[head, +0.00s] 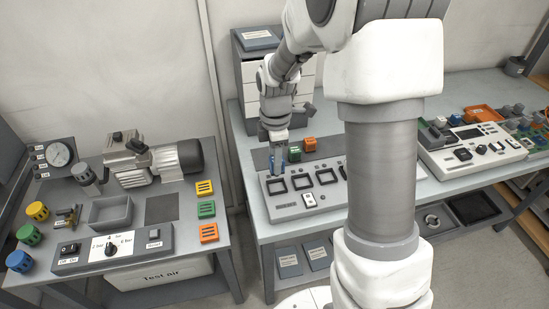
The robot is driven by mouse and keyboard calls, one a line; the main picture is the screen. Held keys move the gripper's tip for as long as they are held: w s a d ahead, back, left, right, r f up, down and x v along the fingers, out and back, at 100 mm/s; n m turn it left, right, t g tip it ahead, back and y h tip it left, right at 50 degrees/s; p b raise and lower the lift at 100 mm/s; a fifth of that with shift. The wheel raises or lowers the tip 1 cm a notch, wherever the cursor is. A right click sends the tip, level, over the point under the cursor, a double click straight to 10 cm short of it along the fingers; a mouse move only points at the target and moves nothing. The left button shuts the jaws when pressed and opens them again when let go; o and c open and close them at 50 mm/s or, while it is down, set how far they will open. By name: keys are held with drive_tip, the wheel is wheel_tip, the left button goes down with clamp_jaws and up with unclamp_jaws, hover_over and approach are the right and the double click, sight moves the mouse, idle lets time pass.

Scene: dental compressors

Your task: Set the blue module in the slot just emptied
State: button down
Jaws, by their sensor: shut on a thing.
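My gripper (279,160) points down over the left end of a grey slotted panel (312,201) on the middle table. It is shut on the blue module (271,164), of which only a narrow blue part shows between and beside the fingers. The module is close above or behind the leftmost slot (276,187); I cannot tell whether it touches the panel. Two more dark square slots (301,183) and (325,177) show to the right and look empty. My arm hides the panel's right part.
A green module (294,154) and an orange module (310,145) stand behind the panel, close to my gripper. A grey drawer cabinet (252,75) stands at the back. The left table holds a compressor (150,165) and coloured modules.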

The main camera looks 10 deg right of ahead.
drive_tip(key=b, duration=0.4)
hover_over(275, 188)
drive_tip(key=shift+f, duration=2.75)
drive_tip(key=shift+f, duration=0.25)
drive_tip(key=shift+f+b, duration=0.4)
drive_tip(key=shift+f, duration=0.1)
drive_tip(key=shift+f, duration=0.25)
drive_tip(key=shift+c, duration=2.3)
unclamp_jaws()
drive_tip(key=shift+o, duration=0.3)
drive_tip(key=shift+o, duration=1.3)
